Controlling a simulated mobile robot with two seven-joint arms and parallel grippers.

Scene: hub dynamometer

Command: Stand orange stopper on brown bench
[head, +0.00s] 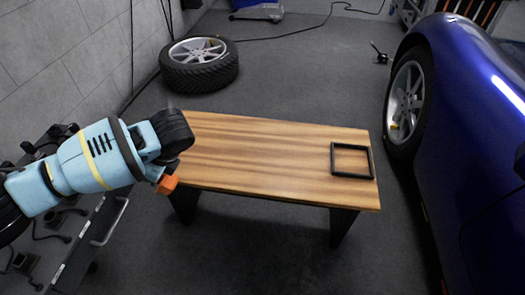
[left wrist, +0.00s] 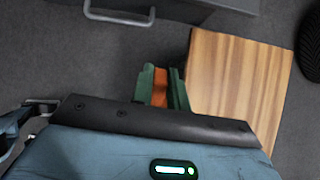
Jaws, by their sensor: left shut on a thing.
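The orange stopper (head: 167,184) shows at the tip of my left gripper (head: 165,178), near the left end of the bench in the head view. In the left wrist view the stopper (left wrist: 160,88) is between the two green fingers of my left gripper (left wrist: 161,86), which is shut on it. The brown bench (head: 270,155) has a striped wooden top and dark legs. In the left wrist view the bench (left wrist: 235,85) lies just right of the fingers. Whether the stopper touches the bench cannot be told. My right gripper is in neither view.
A black square frame (head: 335,160) lies on the right end of the bench. The middle of the bench top is clear. A grey cabinet with a handle (head: 108,222) stands at the left. A loose wheel (head: 199,64) lies behind, and a blue car (head: 465,130) stands right.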

